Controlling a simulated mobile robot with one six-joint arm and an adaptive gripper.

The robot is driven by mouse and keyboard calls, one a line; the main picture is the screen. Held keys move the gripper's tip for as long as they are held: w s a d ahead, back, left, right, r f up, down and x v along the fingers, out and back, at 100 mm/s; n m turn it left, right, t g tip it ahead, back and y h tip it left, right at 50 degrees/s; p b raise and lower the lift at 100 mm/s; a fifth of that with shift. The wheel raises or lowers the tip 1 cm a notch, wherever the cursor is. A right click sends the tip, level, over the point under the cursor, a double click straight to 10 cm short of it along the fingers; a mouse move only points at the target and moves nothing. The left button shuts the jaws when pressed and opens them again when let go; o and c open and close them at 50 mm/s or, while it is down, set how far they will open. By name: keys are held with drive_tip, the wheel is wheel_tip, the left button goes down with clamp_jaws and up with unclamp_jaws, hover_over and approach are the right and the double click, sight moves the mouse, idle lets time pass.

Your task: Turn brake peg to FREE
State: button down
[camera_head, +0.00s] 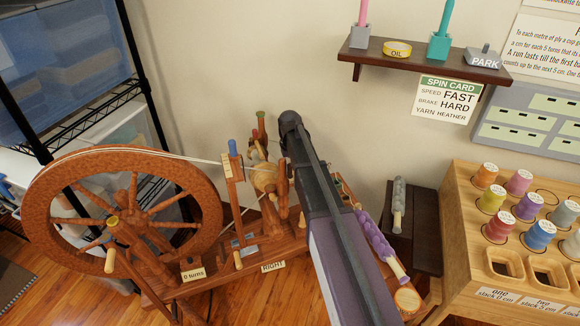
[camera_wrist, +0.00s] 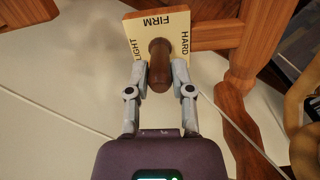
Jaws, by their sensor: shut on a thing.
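The brake peg (camera_wrist: 158,49) is a dark brown rounded peg on a small cream plate (camera_wrist: 134,26) in the wrist view. The plate reads LIGHT on the left, FIRM upside down at the top and HARD on the right. No FREE mark shows; the peg and my fingers cover the plate's lower part. My gripper (camera_wrist: 159,76) has a grey finger on each side of the peg and is shut on it. In the head view the spinning wheel (camera_head: 68,167) stands at left, and my arm hides my fingertips and the peg.
A shelf (camera_head: 400,58) with an oil tin (camera_head: 397,49) and a PARK block (camera_head: 483,58) is on the wall. Below it a spin card (camera_head: 446,99) reads FAST, HARD, HEATHER. A wooden spool rack (camera_head: 462,190) stands at right, a metal rack (camera_head: 140,65) at left.

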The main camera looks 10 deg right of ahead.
drive_tip(key=shift+n, duration=0.7)
drive_tip(key=c, duration=0.5)
unclamp_jaws()
drive_tip(key=shift+m, duration=0.3)
